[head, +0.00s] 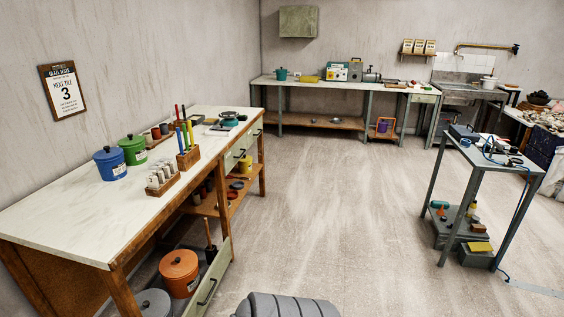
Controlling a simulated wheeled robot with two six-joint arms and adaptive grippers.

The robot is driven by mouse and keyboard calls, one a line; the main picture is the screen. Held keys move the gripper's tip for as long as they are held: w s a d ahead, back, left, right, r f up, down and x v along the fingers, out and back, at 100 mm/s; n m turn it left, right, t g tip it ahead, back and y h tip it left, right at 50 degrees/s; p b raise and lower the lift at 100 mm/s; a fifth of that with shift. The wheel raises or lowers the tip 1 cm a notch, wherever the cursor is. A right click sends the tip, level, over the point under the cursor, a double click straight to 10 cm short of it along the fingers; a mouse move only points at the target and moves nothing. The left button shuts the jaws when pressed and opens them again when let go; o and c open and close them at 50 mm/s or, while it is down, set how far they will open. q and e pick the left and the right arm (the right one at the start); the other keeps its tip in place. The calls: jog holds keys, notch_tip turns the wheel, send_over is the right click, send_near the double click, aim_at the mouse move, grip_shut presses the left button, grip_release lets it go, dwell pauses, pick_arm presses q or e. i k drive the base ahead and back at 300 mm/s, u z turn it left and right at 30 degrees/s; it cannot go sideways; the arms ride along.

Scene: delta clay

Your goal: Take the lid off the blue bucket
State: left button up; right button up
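The blue bucket (111,166) stands upright on the white-topped workbench (60,213) at the left, near the wall. Its blue lid (108,153) with a small knob sits on top of it. A white label shows on its front. Neither of my grippers is in view.
A green lidded bucket (133,150) stands close behind the blue one. A wooden rack of pale bottles (162,180) and a block with coloured sticks (188,158) stand to its right. An orange bucket (180,273) is below the bench. The floor (340,220) right of the bench is open.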

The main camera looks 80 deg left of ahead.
aim_at(108, 153)
jog(key=u, duration=2.3)
jog(key=i, duration=0.7)
jog(key=u, duration=1.6)
